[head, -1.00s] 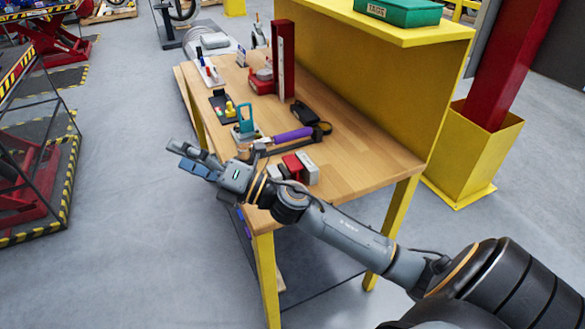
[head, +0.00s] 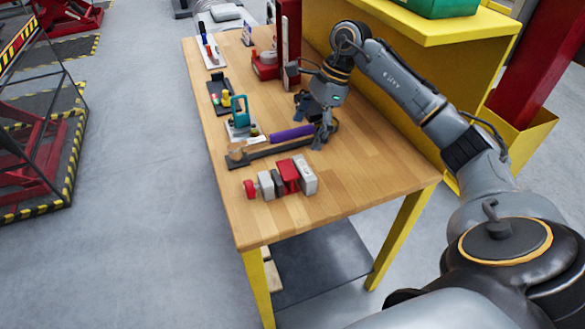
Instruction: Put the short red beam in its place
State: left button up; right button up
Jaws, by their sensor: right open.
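A dark red upright beam (head: 290,28) with a pale strip on one face stands at the back of the wooden workbench (head: 345,180). I cannot tell whether it is the short red beam. A red and grey block assembly (head: 280,178) with a round red end lies near the front of the bench. My right gripper (head: 318,138) points down, open, over the bench at the end of the purple tool (head: 292,133). Nothing shows between its fingers, though they are small and dark. My left gripper is out of view.
A hammer-like tool (head: 275,149) lies behind the block assembly. A teal-handled item (head: 239,112), a black tray (head: 219,97) and a red vise-like item (head: 265,65) stand farther back. A yellow panel (head: 420,85) borders the bench's right side. The front right bench top is clear.

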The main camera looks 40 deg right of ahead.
aim_at(288, 168)
jog(key=a+f, duration=0.2)
jog(key=f, duration=0.1)
jog(key=shift+s+a+p, duration=0.1)
jog(key=shift+a+p, duration=0.15)
jog(key=shift+p, duration=0.15)
jog(key=x, duration=0.2)
jog(key=shift+f+p, duration=0.3)
jog(key=shift+f, duration=0.05)
jog(key=shift+w+f, duration=0.25)
jog(key=shift+f, duration=0.15)
jog(key=shift+a+p+x, duration=0.2)
jog(key=shift+p+x, duration=0.75)
jog(key=shift+x, duration=0.1)
jog(key=shift+p+x, duration=0.35)
jog(key=shift+x, duration=0.85)
jog(key=shift+s+f, duration=0.1)
jog(key=shift+f, duration=0.35)
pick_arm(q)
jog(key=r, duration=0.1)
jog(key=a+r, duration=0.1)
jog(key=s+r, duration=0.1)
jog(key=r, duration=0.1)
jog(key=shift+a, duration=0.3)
pick_arm(e)
jog(key=shift+c, duration=0.5)
